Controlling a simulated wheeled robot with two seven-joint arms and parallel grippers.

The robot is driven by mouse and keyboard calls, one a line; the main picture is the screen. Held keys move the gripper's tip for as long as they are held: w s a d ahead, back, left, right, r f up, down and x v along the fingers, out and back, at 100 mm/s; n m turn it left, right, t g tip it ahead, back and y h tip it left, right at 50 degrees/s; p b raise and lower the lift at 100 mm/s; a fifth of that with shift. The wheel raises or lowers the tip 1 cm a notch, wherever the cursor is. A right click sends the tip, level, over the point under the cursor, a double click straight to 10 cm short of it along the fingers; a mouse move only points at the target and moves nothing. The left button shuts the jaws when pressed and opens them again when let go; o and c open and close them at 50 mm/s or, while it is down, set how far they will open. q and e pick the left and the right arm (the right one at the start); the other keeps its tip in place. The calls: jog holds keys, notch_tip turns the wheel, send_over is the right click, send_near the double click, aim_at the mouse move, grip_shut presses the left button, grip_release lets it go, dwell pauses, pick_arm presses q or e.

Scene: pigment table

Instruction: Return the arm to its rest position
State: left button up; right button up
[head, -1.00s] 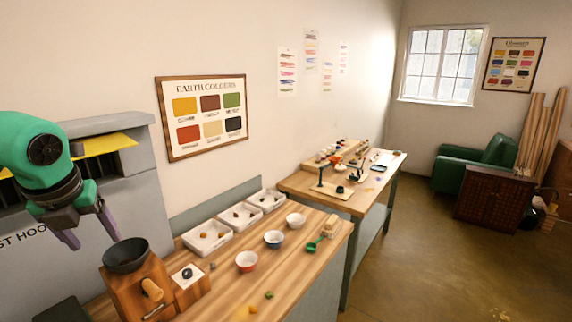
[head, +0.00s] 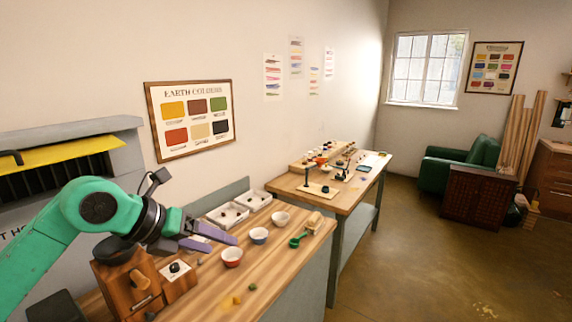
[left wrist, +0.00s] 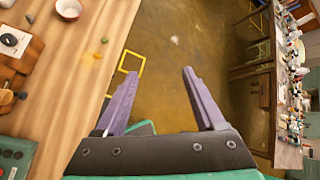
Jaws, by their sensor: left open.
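My left arm comes in from the left in the head view. Behind the fingers there is floor beside the bench edge. My right gripper does not show in either view.
Bowls stand on the bench, a red one (head: 232,257), a blue one (head: 258,236) and a white one (head: 280,219). White trays (head: 254,199) lie behind. A green scoop (head: 299,240) lies at the right. Open floor (head: 440,250) spreads to the right.

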pick_arm(q)
jog(key=s+d+r+n+t+h, duration=0.3)
jog(key=d+r+n+t+h, duration=0.1)
jog(key=d+r+h, duration=0.65)
jog(key=w+a+f+n+t+y, duration=0.3)
jog(key=w+a+n+t+y, duration=0.2)
jog(key=a+n+t+y, duration=0.8)
jog(key=s+a+f+n+g+y, duration=0.1)
jog(key=a+f+n+g+y, duration=0.25)
jog(key=f+n, duration=0.55)
jog(key=s+a+f+n+g+y, duration=0.15)
jog(key=a+f+n+g, duration=0.35)
jog(key=f, duration=0.5)
jog(key=s+d+f+n+g, duration=0.2)
jog(key=s+f+n+g, duration=0.2)
jog(key=s+f+g, duration=1.1)
jog(key=s+f+t+b, duration=0.1)
jog(key=s+f+b, duration=0.15)
jog(key=f, duration=1.25)
jog(key=s+f+t+b, duration=0.1)
jog(key=s+f+t, duration=0.15)
jog(key=f, duration=1.35)
jog(key=s+a+f+g+b, duration=0.2)
jog(key=s+a+f+b, duration=0.1)
jog(key=s+f, duration=1.5)
jog(key=shift+f+h, duration=0.25)
jog(key=shift+h, duration=0.1)
